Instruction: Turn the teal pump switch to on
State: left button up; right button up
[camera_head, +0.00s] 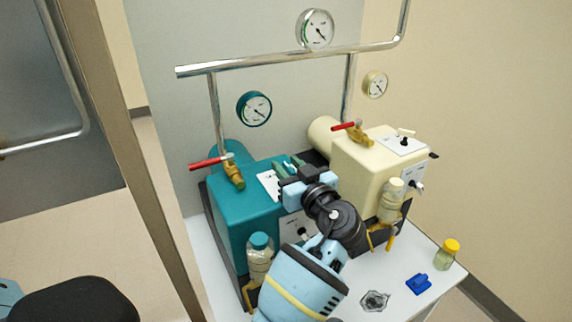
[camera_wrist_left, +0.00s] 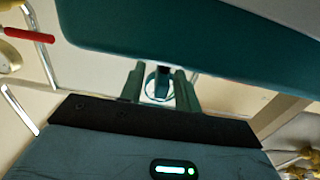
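The teal pump (camera_head: 235,207) stands on the left of the white bench. A white panel (camera_head: 268,185) shows on its top, partly hidden by my left gripper; I cannot make out the switch or its position. My left gripper (camera_head: 290,164) is over the pump's top beside this panel. In the left wrist view, the gripper's two green fingers (camera_wrist_left: 160,88) stand apart, with a dark narrow shape and a pale ring seen between them. I cannot tell whether they touch anything. A large teal surface (camera_wrist_left: 230,52) fills the upper part of that view. My right gripper is not in view.
A cream pump (camera_head: 365,170) with its own top panel stands to the right. Red-handled valves (camera_head: 206,163) and a chrome pipe (camera_head: 275,58) rise close behind.

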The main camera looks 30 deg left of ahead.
pick_arm(q)
jog(key=shift+d, duration=0.1)
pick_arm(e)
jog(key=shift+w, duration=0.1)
pick_arm(q)
grip_shut()
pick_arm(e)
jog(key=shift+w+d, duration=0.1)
